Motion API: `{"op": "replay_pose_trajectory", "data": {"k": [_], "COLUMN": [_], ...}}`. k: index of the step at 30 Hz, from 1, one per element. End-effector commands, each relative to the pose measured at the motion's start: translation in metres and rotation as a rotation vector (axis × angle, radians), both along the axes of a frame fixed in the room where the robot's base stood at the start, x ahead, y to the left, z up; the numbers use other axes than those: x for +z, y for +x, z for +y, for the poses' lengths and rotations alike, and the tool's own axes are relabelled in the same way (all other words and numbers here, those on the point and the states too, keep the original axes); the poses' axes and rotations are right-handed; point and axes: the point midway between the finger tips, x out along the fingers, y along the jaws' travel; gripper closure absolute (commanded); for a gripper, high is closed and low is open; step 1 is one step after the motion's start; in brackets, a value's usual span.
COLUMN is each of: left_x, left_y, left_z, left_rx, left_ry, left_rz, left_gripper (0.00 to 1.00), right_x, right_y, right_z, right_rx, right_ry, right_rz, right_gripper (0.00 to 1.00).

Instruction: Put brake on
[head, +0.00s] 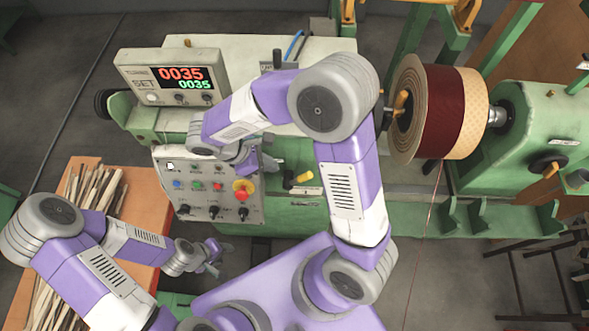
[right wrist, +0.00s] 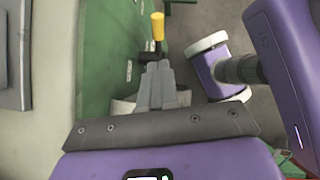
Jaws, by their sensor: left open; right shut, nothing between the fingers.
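A lever with a yellow grip and a black base (head: 302,178) sticks out from the green front of the winding machine, right of the control panel; I take it for the brake. In the right wrist view the yellow-gripped lever (right wrist: 157,28) stands just beyond my fingertips. My right gripper (right wrist: 157,70) is shut and empty, its tips close to the lever's black base; whether they touch it I cannot tell. In the head view my right gripper (head: 243,160) is partly hidden by its wrist, left of the lever. My left gripper (head: 213,258) is open and empty below the control panel.
The control panel (head: 195,205) with buttons and a red knob is close to both grippers. The counter display (head: 180,77) reads 0035 twice. A wound coil (head: 445,112) sits at right. Wood strips lie on an orange table (head: 148,208) at left.

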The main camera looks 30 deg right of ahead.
Motion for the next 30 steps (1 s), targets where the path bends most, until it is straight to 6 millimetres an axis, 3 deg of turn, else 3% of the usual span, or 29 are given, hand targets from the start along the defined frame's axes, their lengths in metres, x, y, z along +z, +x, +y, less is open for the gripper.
{"op": "replay_pose_trajectory", "data": {"k": [9,12,19,30], "left_x": [0.002,0.005,0.007,0.007], "left_y": [0.0,0.0,0.0,0.0], "left_z": [0.0,0.0,0.0,0.0], "left_rx": [0.0,0.0,0.0,0.0], "left_ry": [0.0,0.0,0.0,0.0], "left_rz": [0.0,0.0,0.0,-0.001], "left_gripper": [0.54,0.54,0.54,0.54], "right_x": [-0.058,-0.067,-0.08,-0.081], "right_y": [-0.013,-0.017,-0.021,-0.021], "right_z": [-0.037,-0.05,-0.064,-0.066], "right_rx": [-0.002,-0.004,-0.002,-0.001], "right_ry": [0.0,0.0,0.002,0.002], "right_rz": [0.006,0.005,0.003,0.001], "right_gripper": [1.0,1.0,1.0,1.0]}}
